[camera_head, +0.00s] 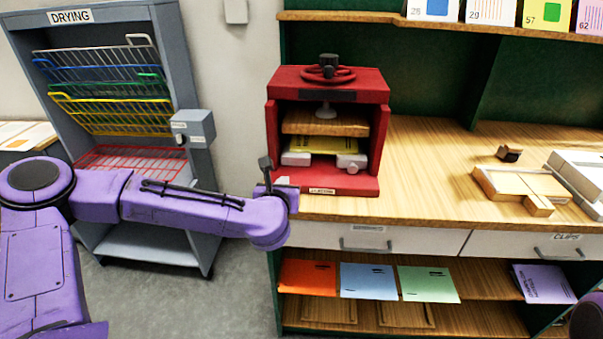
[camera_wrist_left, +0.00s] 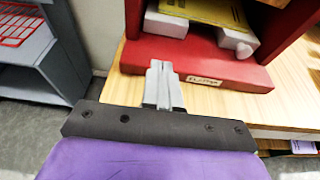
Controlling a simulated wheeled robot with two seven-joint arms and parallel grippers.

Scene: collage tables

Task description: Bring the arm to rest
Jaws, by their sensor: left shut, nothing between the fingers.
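My left arm reaches in from the left in the head view, past the drying rack. My left gripper (camera_head: 268,166) is at the front left corner of the red press (camera_head: 327,90). In the left wrist view my left gripper (camera_wrist_left: 158,68) has its grey fingers together with nothing between them. They point toward the left end of the press base (camera_wrist_left: 200,62), above the table edge. I cannot tell whether they touch it. Inside the press, a yellow sheet (camera_head: 312,145) lies under a wooden plate (camera_head: 326,122). My right gripper is not in view.
The drying rack (camera_head: 187,60) with coloured wire shelves stands at the left. On the wooden table (camera_head: 430,160), a wooden tray (camera_head: 522,182) lies to the right, with clear room between it and the press. Coloured folders (camera_head: 368,281) lie on the shelf below.

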